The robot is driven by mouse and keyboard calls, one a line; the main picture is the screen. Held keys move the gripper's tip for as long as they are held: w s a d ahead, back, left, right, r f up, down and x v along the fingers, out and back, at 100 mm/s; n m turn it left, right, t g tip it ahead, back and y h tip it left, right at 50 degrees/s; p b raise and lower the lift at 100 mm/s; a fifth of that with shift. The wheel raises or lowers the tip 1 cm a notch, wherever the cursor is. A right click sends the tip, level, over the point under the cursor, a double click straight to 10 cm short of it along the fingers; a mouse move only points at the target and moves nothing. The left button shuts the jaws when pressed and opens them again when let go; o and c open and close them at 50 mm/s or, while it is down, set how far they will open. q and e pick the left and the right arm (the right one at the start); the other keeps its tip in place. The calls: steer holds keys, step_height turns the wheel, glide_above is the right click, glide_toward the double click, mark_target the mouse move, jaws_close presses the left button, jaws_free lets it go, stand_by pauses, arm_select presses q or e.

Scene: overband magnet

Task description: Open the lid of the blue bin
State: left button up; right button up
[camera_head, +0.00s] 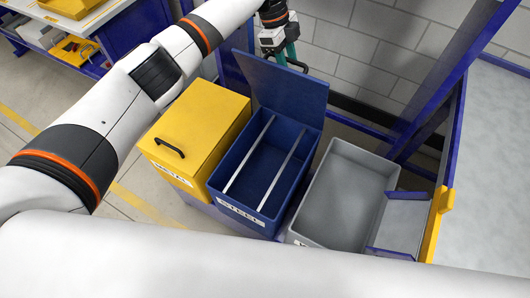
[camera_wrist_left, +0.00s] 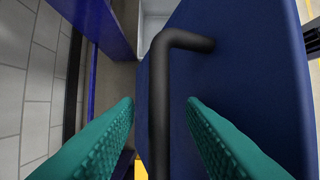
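The blue bin (camera_head: 270,165) stands between a yellow bin and a grey bin in the head view, its inside and two pale bars showing. Its blue lid (camera_head: 290,88) is raised, standing roughly upright at the bin's far edge. My left gripper (camera_head: 284,57) is behind the lid's upper edge, its teal fingers partly hidden by the lid. In the left wrist view the lid (camera_wrist_left: 245,70) fills the right side, with its black handle (camera_wrist_left: 160,110) between the teal fingers. The fingers are apart, with gaps visible either side of the handle. My right gripper is not in view.
The yellow bin (camera_head: 203,122) with a closed lid and black handle is on the left. The open grey bin (camera_head: 345,190) is on the right. A blue frame post (camera_head: 445,80) rises at the right, and a grey block wall (camera_head: 395,60) is behind.

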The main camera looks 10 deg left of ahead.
arm_select(q)
steer(key=shift+r, duration=0.15)
step_height(320, 180, up, 8)
steer(key=p, duration=0.6)
steer(key=shift+p, duration=0.35)
steer(key=shift+f, duration=0.2)
